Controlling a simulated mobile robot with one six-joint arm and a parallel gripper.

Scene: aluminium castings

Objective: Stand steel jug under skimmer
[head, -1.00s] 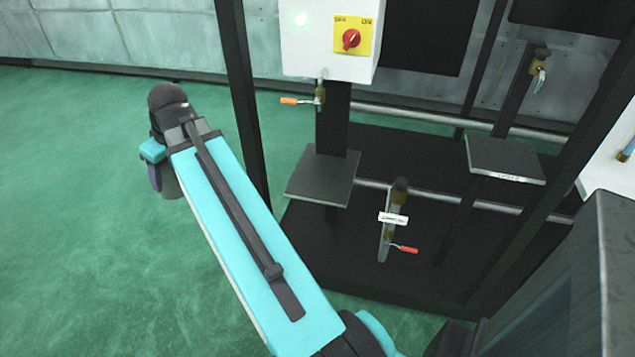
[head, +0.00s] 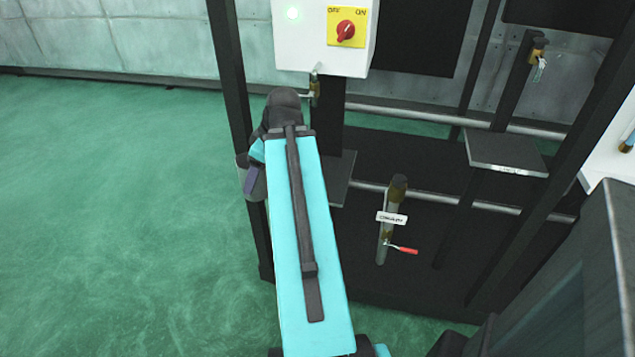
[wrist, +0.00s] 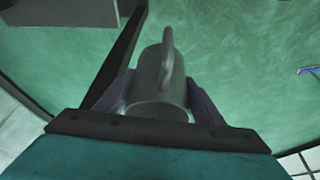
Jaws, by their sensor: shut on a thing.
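My gripper (wrist: 160,103) is shut on the grey steel jug (wrist: 152,84), with a purple finger on each side of it. The jug's handle stands up towards the top of the wrist view. In the head view my gripper (head: 250,180) is at the end of the blue arm, just left of the left plate, by a black frame post; the jug is mostly hidden there. No readable label names the skimmer. A brass tap (head: 315,88) under the white switch box is partly behind my arm, above a grey plate (head: 343,178) also partly covered.
A second tap (head: 539,68) hangs above a right-hand plate (head: 505,152). A low valve pipe (head: 386,235) with a red handle and white tag stands between. A black post (head: 229,120) rises near my gripper. The green floor (head: 110,220) at left is clear.

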